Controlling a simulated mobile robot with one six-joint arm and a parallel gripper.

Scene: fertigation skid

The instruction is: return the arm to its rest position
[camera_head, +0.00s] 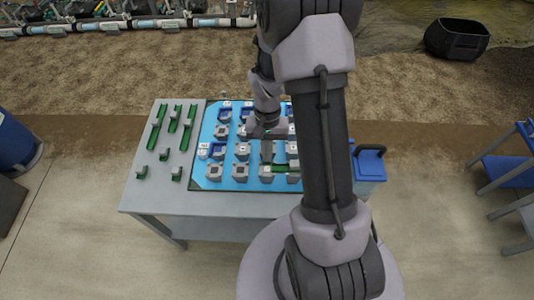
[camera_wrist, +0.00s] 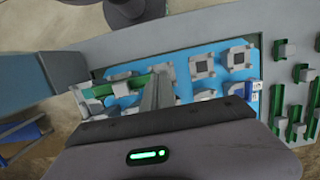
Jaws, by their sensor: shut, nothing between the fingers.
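My arm reaches out over the grey table (camera_head: 158,199) in the head view. My gripper (camera_head: 267,158) is above the blue mat (camera_head: 212,178), near its front middle. Its fingers are shut with nothing between them. In the wrist view the shut fingers of my gripper (camera_wrist: 157,92) point at the mat, beside a green strip with grey blocks (camera_wrist: 130,84). My arm hides the right part of the mat in the head view.
Several grey square blocks (camera_head: 240,171) stand on the mat. Green rails (camera_head: 158,128) with small grey clips lie on the table's left part. A blue bin with a handle (camera_head: 369,164) is at its right end. A black tub (camera_head: 457,38) and blue-grey stands (camera_head: 505,170) are farther right.

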